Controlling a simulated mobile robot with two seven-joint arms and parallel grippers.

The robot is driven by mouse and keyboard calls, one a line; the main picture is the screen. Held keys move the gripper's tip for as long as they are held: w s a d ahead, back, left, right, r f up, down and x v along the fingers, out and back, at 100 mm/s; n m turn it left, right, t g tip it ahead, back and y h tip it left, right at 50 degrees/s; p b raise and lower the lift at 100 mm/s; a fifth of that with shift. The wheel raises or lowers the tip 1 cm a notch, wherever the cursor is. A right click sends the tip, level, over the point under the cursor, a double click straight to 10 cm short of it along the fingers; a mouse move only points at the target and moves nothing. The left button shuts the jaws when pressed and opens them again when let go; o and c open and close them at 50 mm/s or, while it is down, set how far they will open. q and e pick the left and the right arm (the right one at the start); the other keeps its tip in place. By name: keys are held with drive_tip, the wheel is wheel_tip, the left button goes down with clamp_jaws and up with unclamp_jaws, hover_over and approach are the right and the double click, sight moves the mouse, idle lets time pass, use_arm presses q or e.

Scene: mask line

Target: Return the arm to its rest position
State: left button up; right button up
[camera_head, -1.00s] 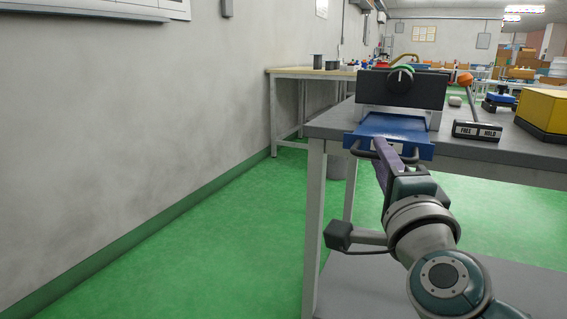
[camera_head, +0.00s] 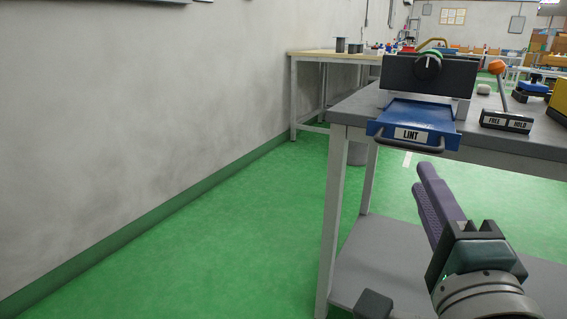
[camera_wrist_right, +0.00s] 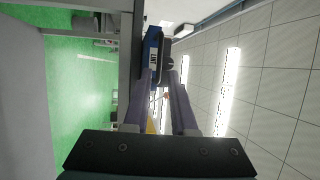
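My right gripper (camera_head: 427,182) is low at the right of the head view, in front of and below the table edge. Its two purple fingers are parted with nothing between them; the gap also shows in the wrist view (camera_wrist_right: 160,88). It is apart from the blue drawer (camera_head: 413,117) labelled LINT, which sticks out below a dark box (camera_head: 400,76) with a round green-rimmed knob (camera_head: 428,66). The drawer's dark handle (camera_head: 415,147) is free. The drawer's label also shows in the wrist view (camera_wrist_right: 153,60). My left gripper is not in view.
The grey table (camera_head: 355,107) carries a FREE/HOLD lever unit (camera_head: 506,121) and a yellow block at the right edge. A lower shelf (camera_head: 385,255) lies beneath. A wall (camera_head: 120,110) runs along the left. Green floor (camera_head: 240,240) between is clear.

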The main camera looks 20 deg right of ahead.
drive_tip(key=s+a+r+n+g+y+p, duration=0.2)
drive_tip(key=a+r+n+g+y+p, duration=0.3)
drive_tip(key=a+r+n+y+p, duration=1.15)
drive_tip(key=s+d+r+n+g+h+p, duration=0.45)
drive_tip(key=s+p, duration=0.25)
drive_tip(key=p, duration=0.3)
drive_tip(key=s+d+r+n+g+h+p, duration=0.3)
drive_tip(key=s+r+n+g+p, duration=0.15)
drive_tip(key=s+p, duration=0.45)
wheel_tip(320, 180, up, 36)
drive_tip(key=p, duration=3.7)
drive_tip(key=shift+w+d+m+p, duration=0.25)
drive_tip(key=shift+w+m+p, duration=0.05)
drive_tip(key=shift+m, duration=0.15)
